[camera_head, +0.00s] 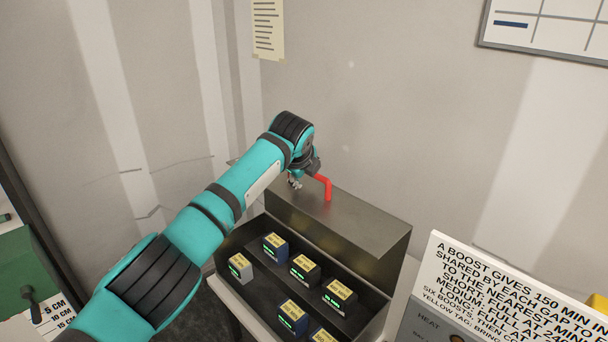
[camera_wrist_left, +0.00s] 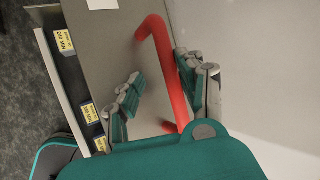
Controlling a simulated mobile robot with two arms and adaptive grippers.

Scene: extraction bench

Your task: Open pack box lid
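The pack box (camera_head: 385,312) is a dark metal box. Its grey lid (camera_head: 365,222) is at the rear of the box, with a red bar handle (camera_head: 328,188) on top. The front part is uncovered and shows several labelled packs (camera_head: 304,268). My left gripper (camera_head: 296,182) is at the handle, partly hidden by its own wrist. In the left wrist view the open fingers (camera_wrist_left: 160,88) are on either side of the red handle (camera_wrist_left: 166,65). There is a clear gap on the left finger's side; the right finger is close to the bar, contact unclear. My right gripper is not in view.
A wall stands close behind the box. A white sign with text (camera_head: 500,285) stands at the right front. A green item (camera_head: 30,275) is at the far left. A paper notice (camera_head: 268,28) and a board (camera_head: 550,25) hang on the wall.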

